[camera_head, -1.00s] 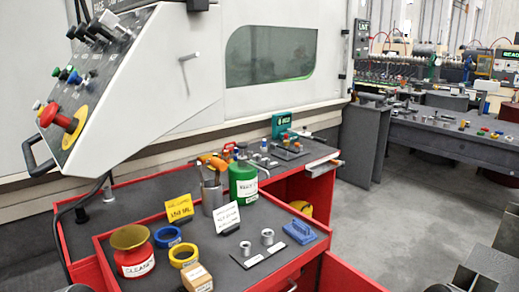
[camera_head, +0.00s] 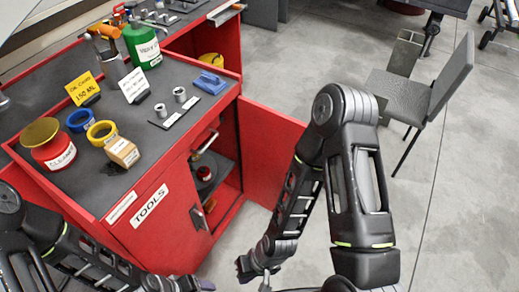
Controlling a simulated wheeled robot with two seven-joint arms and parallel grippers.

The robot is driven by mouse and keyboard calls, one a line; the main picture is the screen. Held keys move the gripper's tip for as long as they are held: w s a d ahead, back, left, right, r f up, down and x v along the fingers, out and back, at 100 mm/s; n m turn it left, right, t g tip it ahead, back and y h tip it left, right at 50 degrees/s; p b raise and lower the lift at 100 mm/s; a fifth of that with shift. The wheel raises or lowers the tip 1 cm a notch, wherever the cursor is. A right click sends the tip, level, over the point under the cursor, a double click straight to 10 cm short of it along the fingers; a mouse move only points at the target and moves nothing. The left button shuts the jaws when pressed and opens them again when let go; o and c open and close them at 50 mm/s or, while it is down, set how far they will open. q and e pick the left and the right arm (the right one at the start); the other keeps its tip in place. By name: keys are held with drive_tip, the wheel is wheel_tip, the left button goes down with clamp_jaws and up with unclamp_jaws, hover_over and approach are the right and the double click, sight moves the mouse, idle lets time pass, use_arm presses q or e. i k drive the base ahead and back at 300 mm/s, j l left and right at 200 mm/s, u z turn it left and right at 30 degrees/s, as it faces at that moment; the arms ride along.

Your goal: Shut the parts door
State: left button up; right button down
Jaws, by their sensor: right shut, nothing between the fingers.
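The red cabinet (camera_head: 238,185) stands at the left with its right compartment open. A red door (camera_head: 270,150) at its right side stands swung outward, partly hidden behind my right arm; no label shows on it. The other front door (camera_head: 165,225), labelled TOOLS, looks closed. My right gripper (camera_head: 254,275) is shut and empty, low in front of the cabinet, apart from the open door. My left arm reaches in along the bottom left; its gripper (camera_head: 190,285) is at the bottom edge, its fingers unclear.
Inside the compartment are shelves with a dark round item (camera_head: 205,172). The cabinet top holds a red jar (camera_head: 50,150), tape rolls, a small box (camera_head: 122,152) and a blue tool (camera_head: 210,83). A grey chair (camera_head: 425,95) stands at the right. The floor between is clear.

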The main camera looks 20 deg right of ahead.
sight(268, 137)
drive_tip(key=l+u, duration=0.2)
drive_tip(key=u, duration=0.15)
drive_tip(key=l+u, duration=0.15)
drive_tip(key=u, duration=0.15)
drive_tip(key=l+u, duration=0.2)
drive_tip(key=u, duration=0.15)
drive_tip(key=k+l+u, duration=0.15)
drive_tip(key=l, duration=0.25)
drive_tip(key=l+u, duration=0.1)
drive_tip(key=l, duration=0.3)
drive_tip(key=k+l+u, duration=0.15)
drive_tip(key=l, duration=0.25)
drive_tip(key=k+l+u, duration=0.1)
drive_tip(key=l, duration=0.25)
drive_tip(key=k+l+u, duration=0.3)
drive_tip(key=l, duration=0.4)
drive_tip(key=k+l, duration=0.25)
drive_tip(key=l, duration=0.15)
drive_tip(key=k+l, duration=0.25)
drive_tip(key=l, duration=0.15)
drive_tip(key=k+l, duration=0.5)
drive_tip(key=l, duration=0.25)
